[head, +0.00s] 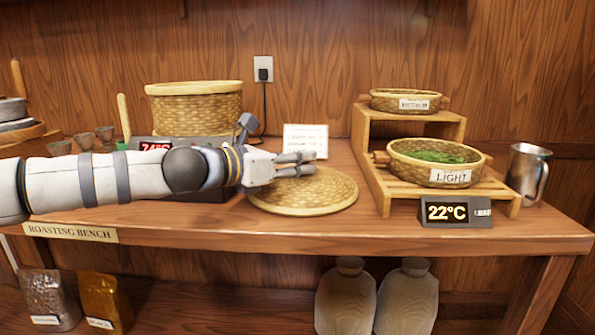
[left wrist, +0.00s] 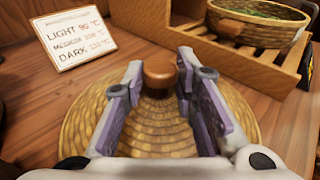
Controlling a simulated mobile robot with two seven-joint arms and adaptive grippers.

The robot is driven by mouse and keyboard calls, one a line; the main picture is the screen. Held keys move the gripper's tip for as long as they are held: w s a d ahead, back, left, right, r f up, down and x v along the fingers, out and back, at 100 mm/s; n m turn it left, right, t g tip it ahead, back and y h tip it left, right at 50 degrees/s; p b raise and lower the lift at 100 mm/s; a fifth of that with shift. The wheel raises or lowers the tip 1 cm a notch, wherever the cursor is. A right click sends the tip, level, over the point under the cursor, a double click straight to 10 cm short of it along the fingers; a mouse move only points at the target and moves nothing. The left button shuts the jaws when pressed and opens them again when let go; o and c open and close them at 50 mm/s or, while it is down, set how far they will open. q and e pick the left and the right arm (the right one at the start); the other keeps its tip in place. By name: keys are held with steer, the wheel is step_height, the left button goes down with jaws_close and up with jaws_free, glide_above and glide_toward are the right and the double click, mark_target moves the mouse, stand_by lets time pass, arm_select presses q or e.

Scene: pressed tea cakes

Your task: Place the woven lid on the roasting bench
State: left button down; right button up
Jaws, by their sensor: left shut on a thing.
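The woven lid (head: 318,196) is a flat round straw-coloured disc at the middle of the roasting bench (head: 300,237), near its front edge. It lies level, on the bench top or very close above it; I cannot tell if there is a gap. My left gripper (head: 298,164) reaches in from the left over the lid. In the left wrist view the fingers (left wrist: 161,82) are shut on the lid's brown wooden knob (left wrist: 160,68), and the woven lid (left wrist: 85,125) spreads out beneath them. My right gripper is not in view.
A woven basket (head: 195,110) stands behind my arm by a red display (head: 155,146). A wooden stand (head: 385,185) with baskets, a 22°C display (head: 455,212) and a metal jug (head: 527,172) are to the right.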

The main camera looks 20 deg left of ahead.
arm_select(q)
steer(key=shift+f, duration=0.2)
steer(key=c, duration=1.3)
jaws_free()
steer(key=shift+r, duration=0.1)
